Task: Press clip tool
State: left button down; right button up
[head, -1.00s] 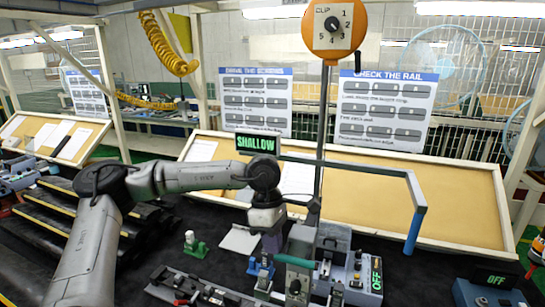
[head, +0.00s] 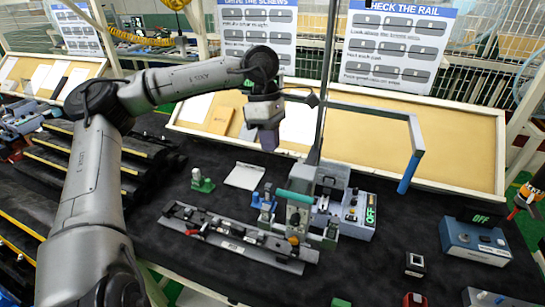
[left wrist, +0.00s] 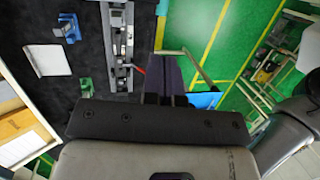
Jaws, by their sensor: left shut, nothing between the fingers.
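A device with a teal handle (head: 294,195) stands behind the right end of a dark rail (head: 225,236) with parts along it. Which item is the press clip tool I cannot tell for certain. A green clip-like piece (head: 202,181) and a blue one (head: 263,198) stand behind the rail. My left gripper (head: 269,142) appears above and left of the teal handle in the head view, fingers pointing down, shut and empty. Its purple fingers (left wrist: 170,75) also show in the left wrist view, right of the rail (left wrist: 118,45). My right gripper is not in view.
A grey bent bar with a blue end (head: 408,175) hangs over the mat. A blue box (head: 475,240) sits at far right. A white sheet (head: 244,176) lies behind the rail.

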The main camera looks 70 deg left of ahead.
pick_arm(q)
jog(key=shift+v, duration=2.05)
